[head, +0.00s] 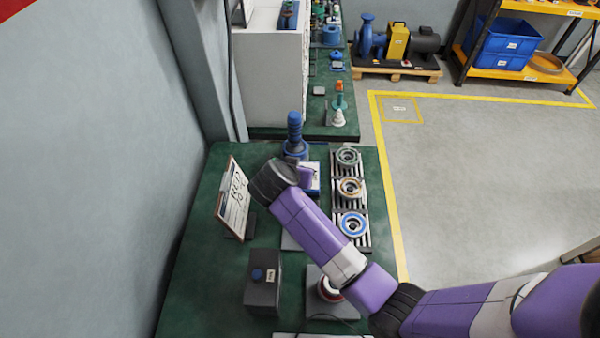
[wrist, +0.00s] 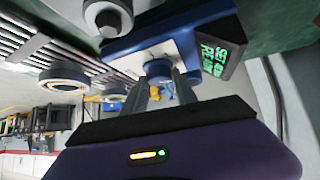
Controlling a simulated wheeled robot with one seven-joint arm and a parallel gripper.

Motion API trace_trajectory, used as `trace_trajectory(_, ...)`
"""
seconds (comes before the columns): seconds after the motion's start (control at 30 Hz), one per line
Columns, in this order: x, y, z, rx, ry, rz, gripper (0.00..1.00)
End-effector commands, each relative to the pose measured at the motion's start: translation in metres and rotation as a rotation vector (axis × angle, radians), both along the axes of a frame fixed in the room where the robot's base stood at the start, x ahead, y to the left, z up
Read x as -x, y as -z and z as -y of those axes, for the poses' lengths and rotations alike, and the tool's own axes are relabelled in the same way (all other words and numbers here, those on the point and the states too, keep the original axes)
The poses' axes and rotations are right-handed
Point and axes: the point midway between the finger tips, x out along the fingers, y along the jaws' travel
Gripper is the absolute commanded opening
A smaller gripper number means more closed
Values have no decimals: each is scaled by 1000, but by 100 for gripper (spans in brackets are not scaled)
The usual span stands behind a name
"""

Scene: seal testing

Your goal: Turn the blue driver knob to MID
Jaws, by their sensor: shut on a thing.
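The blue driver knob (wrist: 157,66) sticks out from a pale panel on a blue unit (wrist: 120,47) in the wrist view. My gripper (wrist: 161,76) has one finger on each side of the knob and is shut on it. The unit's dark display (wrist: 219,56) shows green text, turned over in this view. I cannot make out any position marks or the knob's pointer. In the head view the blue unit (head: 314,184) shows partly behind my purple wrist, and the knob and fingertips are hidden there.
A rack with several ring seals (head: 350,188) stands right of the unit. A tall blue device (head: 294,133) is behind it. A tilted clipboard sign (head: 233,200) stands to the left.

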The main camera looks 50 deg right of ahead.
Motion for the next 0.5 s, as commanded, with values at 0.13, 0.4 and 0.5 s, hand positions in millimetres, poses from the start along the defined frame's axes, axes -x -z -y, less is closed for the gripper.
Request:
trace_trajectory(0.13,-3,2,0,1,105,1,0)
trace_trajectory(0.4,-3,2,-1,-1,234,0,0)
trace_trajectory(0.5,-4,1,-1,-2,261,0,0)
